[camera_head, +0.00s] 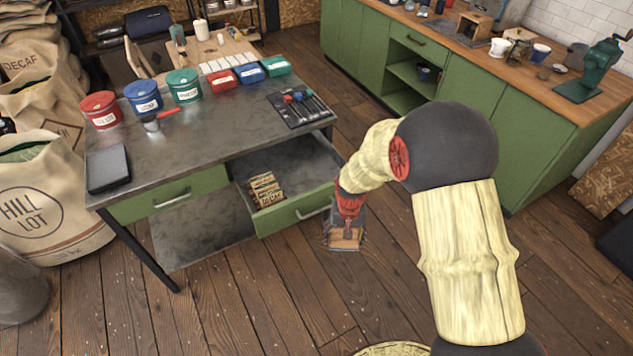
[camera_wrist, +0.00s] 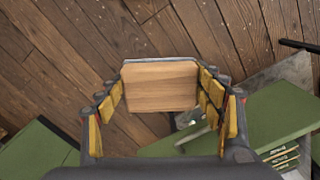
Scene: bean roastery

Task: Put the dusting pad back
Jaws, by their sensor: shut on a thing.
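The dusting pad shows as a flat, light wooden block (camera_wrist: 160,86) between my fingers in the wrist view. Its underside is hidden. My gripper (camera_head: 346,232) is shut on it and holds it in the air over the wooden floor, just to the right of and in front of the open drawer. In the wrist view the yellow finger pads of my gripper (camera_wrist: 162,98) press on the block's left and right sides. The open drawer (camera_head: 305,165) has a green front and a bare grey floor, with several small packets (camera_head: 265,188) toward its left side.
The metal worktable (camera_head: 200,140) carries red, blue and green tins, a scoop (camera_head: 152,123), a dark tablet-like slab (camera_head: 108,168) and a tool mat (camera_head: 325,108). A shut drawer (camera_head: 168,197) is at the left. Sacks stand further left; green cabinets (camera_head: 460,135) stand behind.

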